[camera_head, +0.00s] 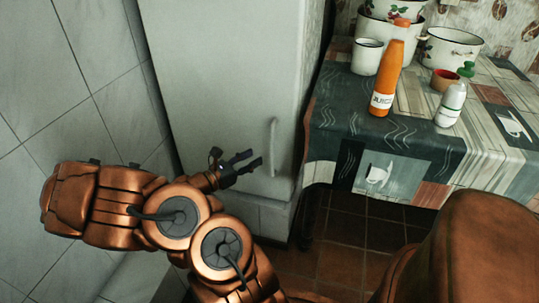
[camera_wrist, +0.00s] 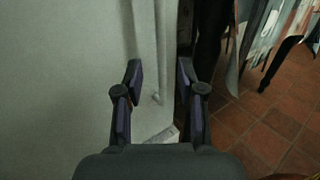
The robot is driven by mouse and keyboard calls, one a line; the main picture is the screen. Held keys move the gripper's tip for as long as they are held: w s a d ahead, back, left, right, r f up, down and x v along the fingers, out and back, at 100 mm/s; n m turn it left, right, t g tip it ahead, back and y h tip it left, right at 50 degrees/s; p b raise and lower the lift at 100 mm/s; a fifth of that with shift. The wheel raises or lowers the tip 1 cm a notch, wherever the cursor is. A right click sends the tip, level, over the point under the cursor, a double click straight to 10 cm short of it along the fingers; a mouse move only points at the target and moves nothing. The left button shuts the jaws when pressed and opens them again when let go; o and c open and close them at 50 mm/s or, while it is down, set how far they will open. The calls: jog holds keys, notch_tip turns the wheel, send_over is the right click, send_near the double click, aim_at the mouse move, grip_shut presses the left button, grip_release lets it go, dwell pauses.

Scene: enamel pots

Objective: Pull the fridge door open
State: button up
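The white fridge (camera_head: 225,70) stands at the centre of the head view, with its door shut. Its pale vertical handle (camera_head: 273,145) is near the door's right edge. My gripper (camera_head: 257,158) is open and empty, just left of the handle's lower part in the head view. In the wrist view, my gripper (camera_wrist: 159,68) has its two fingers spread apart. The lower end of the handle (camera_wrist: 156,98) shows between them, and the fridge door (camera_wrist: 60,70) fills the left side. I cannot tell whether a finger touches the handle.
A table with a patterned cloth (camera_head: 395,180) stands right of the fridge. It holds an orange bottle (camera_head: 387,78), a white bottle (camera_head: 451,104), a white mug (camera_head: 367,56) and enamel pots (camera_head: 450,48). A tiled wall (camera_head: 60,90) is at left. Brown floor tiles (camera_head: 345,250) show bare below.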

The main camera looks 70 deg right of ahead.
jog(key=b+x, duration=0.1)
jog(key=x, duration=0.6)
jog(key=shift+s+d+b, duration=0.2)
jog(key=shift+b, duration=0.1)
grip_shut()
dwell(0.7)
